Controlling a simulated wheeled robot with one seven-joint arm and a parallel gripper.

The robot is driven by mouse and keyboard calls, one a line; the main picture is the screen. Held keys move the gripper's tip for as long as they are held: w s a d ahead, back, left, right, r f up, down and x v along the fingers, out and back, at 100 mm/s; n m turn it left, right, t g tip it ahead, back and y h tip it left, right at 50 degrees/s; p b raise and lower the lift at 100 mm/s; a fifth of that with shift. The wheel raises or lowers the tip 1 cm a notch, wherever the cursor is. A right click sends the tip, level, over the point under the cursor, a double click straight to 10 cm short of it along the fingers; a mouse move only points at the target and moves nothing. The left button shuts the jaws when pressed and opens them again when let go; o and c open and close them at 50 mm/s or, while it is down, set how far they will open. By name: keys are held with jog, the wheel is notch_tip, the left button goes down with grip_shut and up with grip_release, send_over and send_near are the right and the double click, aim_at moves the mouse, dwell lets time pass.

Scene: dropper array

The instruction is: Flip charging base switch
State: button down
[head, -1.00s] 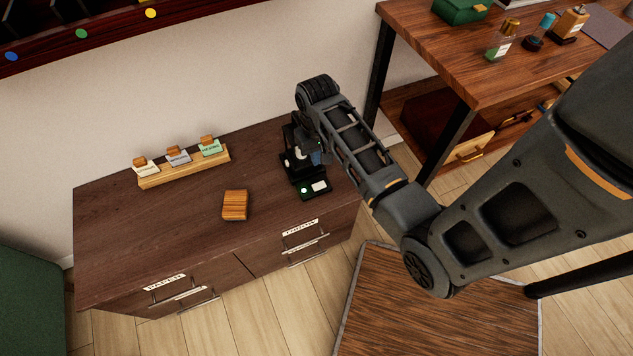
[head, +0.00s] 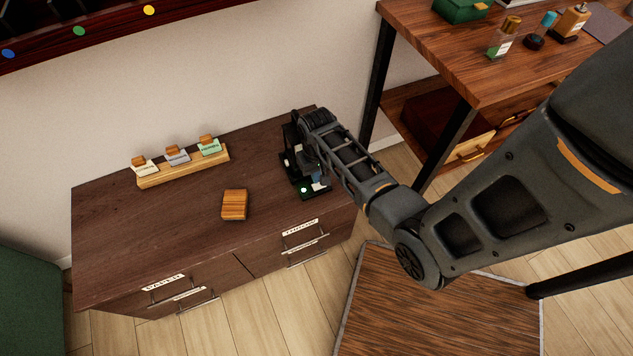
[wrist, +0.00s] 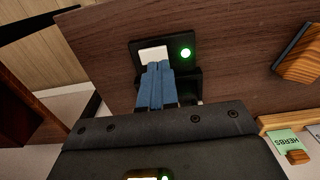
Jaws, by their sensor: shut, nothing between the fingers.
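The charging base (head: 306,186) is a small black unit at the right end of the dark wooden cabinet top. Its round green light is lit. In the wrist view the base (wrist: 137,50) shows a pale rectangular switch (wrist: 153,54) beside the green light (wrist: 185,53). My gripper (wrist: 156,66) is shut and empty, its blue fingertips together over the lower edge of the switch. They look in contact or very close; I cannot tell which. In the head view my arm partly hides the base, and the fingers (head: 319,181) show only slightly.
A wooden block (head: 234,204) lies on the cabinet top (head: 130,235), left of the base. A wooden rack (head: 185,167) with labelled cards stands at the back. A wooden table (head: 450,60) with bottles is at the right. The cabinet's front left is clear.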

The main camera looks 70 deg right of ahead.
aim_at(317, 188)
jog(key=shift+f, duration=2.2)
jog(key=shift+f, duration=0.15)
jog(key=shift+s+d+r, duration=0.2)
jog(key=shift+s+d, duration=0.3)
jog(key=shift+s, duration=0.05)
jog(key=shift+r, duration=0.1)
notch_tip(317, 188, up, 14)
jog(key=p, duration=0.4)
jog(key=shift+p, duration=0.3)
